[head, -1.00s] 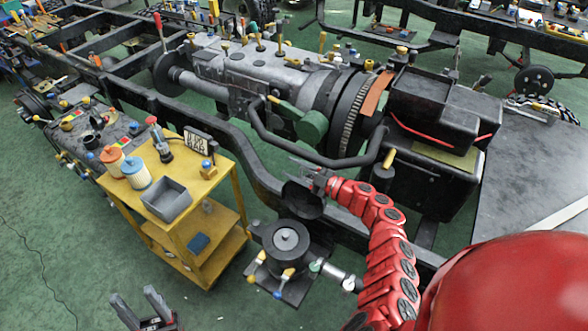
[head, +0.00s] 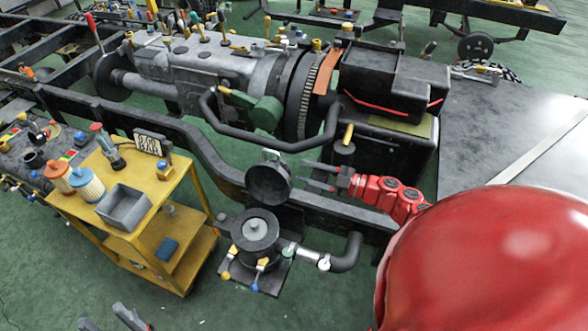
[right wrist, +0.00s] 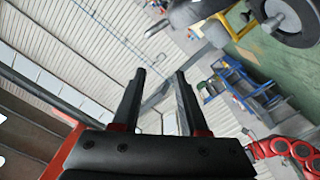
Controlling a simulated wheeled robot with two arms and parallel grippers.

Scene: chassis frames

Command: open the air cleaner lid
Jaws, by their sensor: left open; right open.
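The air cleaner (head: 256,232) is a dark round canister low in the centre of the head view, on a plate beside the yellow cart. Its round dark lid (head: 268,184) stands raised and tilted up behind the canister, so the canister's top shows. A small light tab (head: 270,156) sits at the lid's upper edge. My right gripper (head: 304,175) is open just right of the lid, fingers pointing left at it, with a small apparent gap. The right wrist view shows its fingers (right wrist: 160,75) apart and empty. My left gripper (head: 102,316) is open at the bottom left edge, far from the lid.
The yellow cart (head: 185,215) with a grey bin (head: 123,207) and filters stands left of the air cleaner. A black chassis rail (head: 205,150) runs behind it. A black elbow pipe (head: 346,253) extends right. Green floor is clear at the front.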

